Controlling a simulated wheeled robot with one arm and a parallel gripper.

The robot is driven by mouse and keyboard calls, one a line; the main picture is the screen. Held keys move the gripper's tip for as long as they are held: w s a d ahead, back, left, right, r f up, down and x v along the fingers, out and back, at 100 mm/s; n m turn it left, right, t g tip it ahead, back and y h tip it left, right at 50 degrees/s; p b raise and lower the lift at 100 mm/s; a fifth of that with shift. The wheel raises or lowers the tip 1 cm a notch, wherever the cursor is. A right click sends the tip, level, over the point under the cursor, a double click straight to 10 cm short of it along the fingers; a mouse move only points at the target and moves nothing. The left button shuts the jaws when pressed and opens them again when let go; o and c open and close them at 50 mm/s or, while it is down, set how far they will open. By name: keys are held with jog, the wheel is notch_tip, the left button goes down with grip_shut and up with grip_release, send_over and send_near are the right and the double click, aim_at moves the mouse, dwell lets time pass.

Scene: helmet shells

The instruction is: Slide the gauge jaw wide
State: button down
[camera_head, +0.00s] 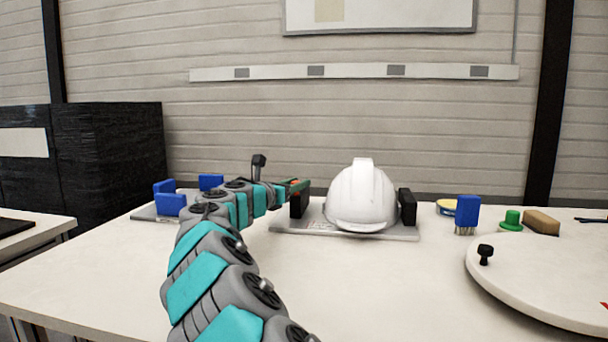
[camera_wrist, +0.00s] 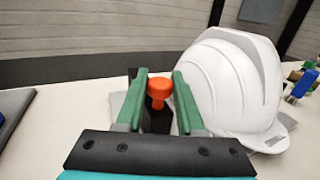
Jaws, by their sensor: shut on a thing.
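The gauge is a grey plate (camera_head: 290,229) on the table, with a black left jaw (camera_head: 299,206) and a black right jaw (camera_head: 407,207). A white helmet shell (camera_head: 360,200) sits between the jaws; it also shows in the wrist view (camera_wrist: 232,85), right of my fingers. An orange knob (camera_wrist: 159,89) stands on the left jaw, which shows black below it in the wrist view (camera_wrist: 156,119). My gripper (camera_head: 298,185) is at the left jaw, its green fingers shut on the orange knob. Part of the left jaw is hidden behind the fingers.
A grey plate with blue blocks (camera_head: 171,204) lies left, behind my arm. Right of the gauge are a blue brush (camera_head: 467,213), a green-knobbed item (camera_head: 511,220), a tan block (camera_head: 541,222) and a round white turntable (camera_head: 545,280). The table front is clear.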

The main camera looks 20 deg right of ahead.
jog(key=shift+w+a, duration=0.15)
jog(key=shift+a, duration=0.05)
jog(key=c, duration=0.5)
grip_release()
jog(key=v, duration=0.8)
jog(key=shift+f, duration=0.1)
